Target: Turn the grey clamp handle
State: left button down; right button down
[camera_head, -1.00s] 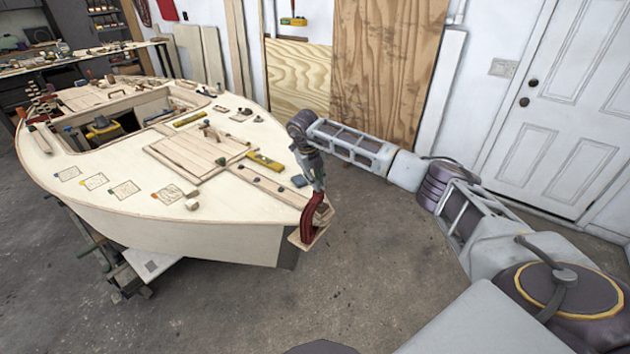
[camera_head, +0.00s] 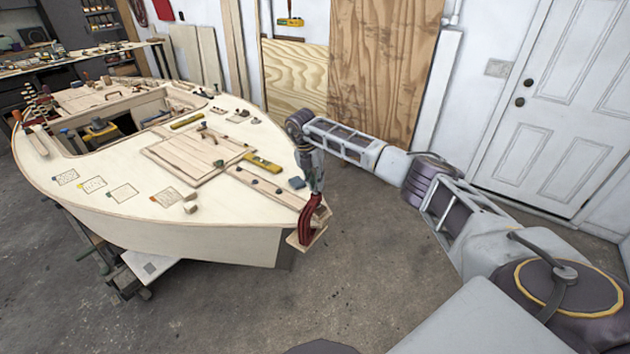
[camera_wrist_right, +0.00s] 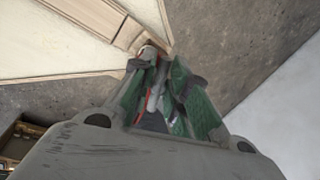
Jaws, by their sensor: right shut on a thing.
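A dark red clamp (camera_head: 307,222) sits at the pointed corner of the plywood hull, with a small wood block (camera_head: 308,240) at its lower end. My right gripper (camera_head: 318,188) points down onto the top of the clamp. In the right wrist view its green-padded fingers (camera_wrist_right: 166,97) are shut around the grey clamp handle (camera_wrist_right: 155,90). The handle is mostly hidden between the fingers, and its exact angle is hard to tell. My left gripper is not in view.
The plywood hull (camera_head: 170,236) fills the left, with a slatted hatch panel (camera_head: 200,152), a yellow level (camera_head: 262,163) and small tools on deck. Plywood sheets (camera_head: 385,70) lean on the wall behind my right arm. The floor (camera_head: 370,270) in front is open.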

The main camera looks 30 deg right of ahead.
jog(key=shift+r+m, duration=0.1)
jog(key=shift+m, duration=0.5)
jog(key=c, duration=1.5)
grip_release()
jog(key=shift+s, duration=0.1)
jog(key=shift+v, duration=6.05)
jog(key=shift+d, duration=0.15)
